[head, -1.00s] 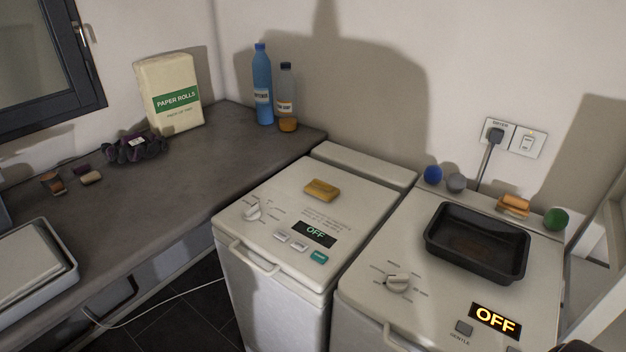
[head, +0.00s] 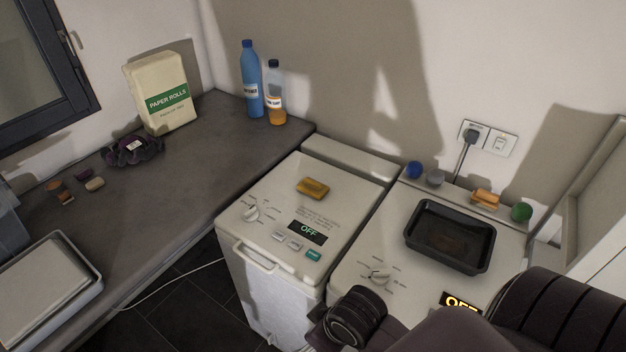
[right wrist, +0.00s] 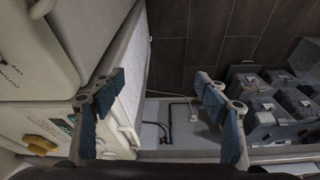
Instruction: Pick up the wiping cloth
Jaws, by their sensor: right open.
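A dark purple, crumpled cloth (head: 133,150) with a pale tag lies on the grey counter, in front of the paper rolls pack; it looks like the wiping cloth. My right arm reaches in at the lower right of the head view, over the right-hand toploader, far from the cloth. My right gripper (right wrist: 160,112) shows in the right wrist view, its blue-padded fingers apart with nothing between them. The cloth is not visible in that view. My left gripper is in neither view.
The counter (head: 190,165) holds a paper rolls pack (head: 160,92), two bottles, small blocks and a lidded tray (head: 50,275). A yellow sponge (head: 312,188) lies on the left toploader (head: 285,175); a black tray (head: 450,237) sits on the right one. The counter's middle is clear.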

